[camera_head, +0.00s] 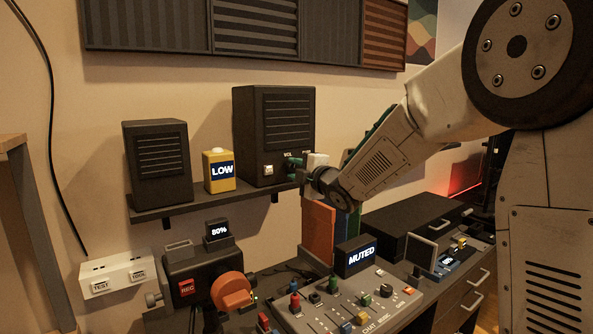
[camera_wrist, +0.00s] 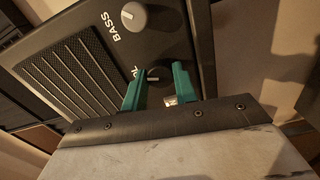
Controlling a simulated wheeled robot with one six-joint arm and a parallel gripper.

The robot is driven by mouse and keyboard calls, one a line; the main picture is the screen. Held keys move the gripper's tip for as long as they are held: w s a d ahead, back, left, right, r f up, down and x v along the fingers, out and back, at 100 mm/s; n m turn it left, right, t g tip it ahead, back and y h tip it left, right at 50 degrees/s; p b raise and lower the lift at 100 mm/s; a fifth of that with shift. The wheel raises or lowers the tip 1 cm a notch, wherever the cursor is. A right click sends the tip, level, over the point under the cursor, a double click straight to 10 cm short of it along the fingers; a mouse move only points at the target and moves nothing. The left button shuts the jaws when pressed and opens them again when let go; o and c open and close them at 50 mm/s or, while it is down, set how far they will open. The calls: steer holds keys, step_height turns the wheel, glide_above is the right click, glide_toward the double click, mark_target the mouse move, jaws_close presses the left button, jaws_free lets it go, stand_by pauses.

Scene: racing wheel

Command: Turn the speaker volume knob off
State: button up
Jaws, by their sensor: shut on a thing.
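The dark speaker (camera_head: 258,130) stands at the right end of the wall shelf. In the wrist view its front panel (camera_wrist: 165,45) carries a grey BASS knob (camera_wrist: 133,17) and, below it, the dark volume knob (camera_wrist: 153,73) with a pale pointer mark. Its label is partly hidden by a finger. My gripper (camera_head: 295,168) is at the speaker's lower right front. In the wrist view its teal fingers (camera_wrist: 160,88) are on either side of the volume knob, shut on it. The knob's exact pointer angle is hard to read. A yellow box (camera_head: 220,171) beside the speaker reads LOW.
A smaller speaker (camera_head: 157,162) stands on the left of the shelf (camera_head: 205,203). Below are a mixing console (camera_head: 350,305) with a MUTED display (camera_head: 360,256), an orange knob (camera_head: 232,291) and a white switch box (camera_head: 117,273). My arm fills the right side.

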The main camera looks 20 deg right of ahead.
steer(key=shift+n, duration=1.6)
steer(key=shift+f, duration=0.1)
steer(key=o, duration=1)
steer(key=shift+c, duration=0.2)
steer(key=shift+s, duration=0.1)
steer(key=v, duration=0.7)
steer(key=shift+s, duration=0.3)
steer(key=shift+d, duration=0.1)
